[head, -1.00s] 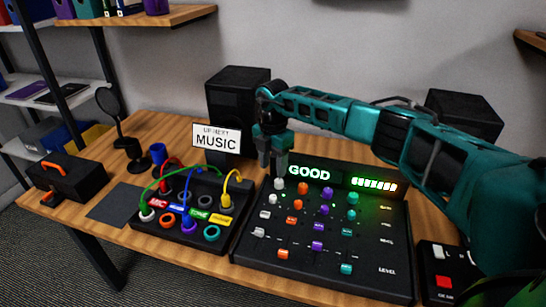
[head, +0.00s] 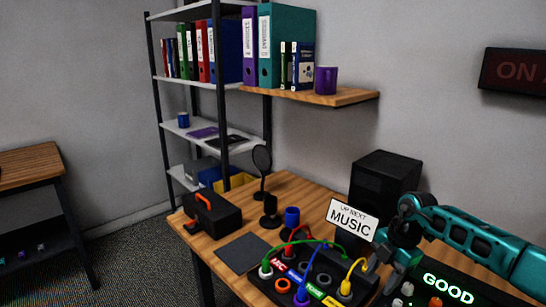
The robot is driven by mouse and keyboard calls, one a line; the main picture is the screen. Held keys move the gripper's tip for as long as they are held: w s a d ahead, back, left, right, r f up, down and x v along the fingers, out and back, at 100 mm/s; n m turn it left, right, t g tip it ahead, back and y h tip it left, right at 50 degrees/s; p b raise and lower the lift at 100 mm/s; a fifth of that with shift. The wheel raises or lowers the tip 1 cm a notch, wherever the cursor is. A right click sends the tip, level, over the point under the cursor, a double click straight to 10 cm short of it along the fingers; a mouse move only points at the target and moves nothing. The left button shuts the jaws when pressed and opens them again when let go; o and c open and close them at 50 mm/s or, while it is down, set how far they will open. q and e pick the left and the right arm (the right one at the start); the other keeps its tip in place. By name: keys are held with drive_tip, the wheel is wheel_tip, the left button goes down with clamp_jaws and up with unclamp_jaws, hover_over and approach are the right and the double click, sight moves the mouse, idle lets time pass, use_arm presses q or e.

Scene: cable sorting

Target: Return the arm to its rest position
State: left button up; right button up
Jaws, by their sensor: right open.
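My right arm comes in from the right edge, teal and black. Its gripper (head: 388,275) points down at the lower right, open, just right of the patch box with the coloured cables. It hangs over the far left corner of the mixing console (head: 470,285), whose screen reads GOOD in green. I see nothing between its fingers. My left gripper is not in view.
A sign reading UP NEXT MUSIC (head: 351,220) and a black speaker (head: 384,185) stand close behind the gripper. The patch box (head: 318,275) has green, red, yellow and blue cables.

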drive_tip(key=s+a+f+n+y, duration=0.1)
drive_tip(key=s+a+f+y, duration=0.15)
drive_tip(key=a, duration=0.45)
drive_tip(key=s+a+f+n+y, duration=0.1)
drive_tip(key=a+y, duration=0.2)
drive_tip(key=a, duration=0.3)
drive_tip(key=s+a+r+m+t+y, duration=0.2)
drive_tip(key=s+a+m+t+y, duration=0.15)
drive_tip(key=a, duration=0.35)
drive_tip(key=s+a+r+m+t+y, duration=0.2)
drive_tip(key=s+a+t+y, duration=0.1)
drive_tip(key=a+t+y, duration=0.25)
drive_tip(key=s+d+f+m+t+h, duration=0.1)
drive_tip(key=s+d+f+m+h, duration=1.2)
drive_tip(key=s+d+m+h, duration=0.2)
drive_tip(key=shift+d+f+m+t, duration=0.2)
drive_tip(key=shift+m+t, duration=0.1)
drive_tip(key=shift+m, duration=0.65)
drive_tip(key=shift+c, duration=0.7)
drive_tip(key=shift+s, duration=0.1)
